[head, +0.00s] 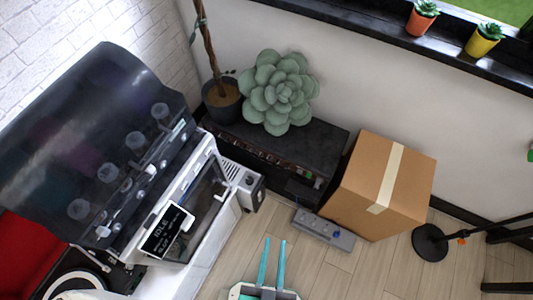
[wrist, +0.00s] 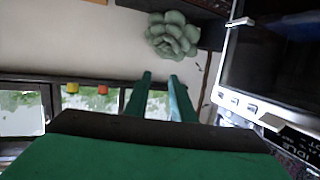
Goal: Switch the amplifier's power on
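No thing in view is plainly labelled as an amplifier. A low grey device (head: 323,230) with small knobs or buttons and a blue spot lies on the floor in the head view, and I cannot tell if it is the amplifier. A small white and grey box (head: 245,186) with a dark round spot stands beside the large machine. My gripper (head: 275,241) is at the bottom middle of the head view, its two teal fingers apart and empty. It also shows in the wrist view (wrist: 160,76), touching nothing visible. No power switch can be made out.
A large machine (head: 180,225) with a dark hood and an IDLE screen fills the left. A cardboard box (head: 380,185) stands right of the grey device. A dark low cabinet (head: 325,140) bears a succulent (head: 279,92). Bare wooden floor (head: 345,275) lies in front.

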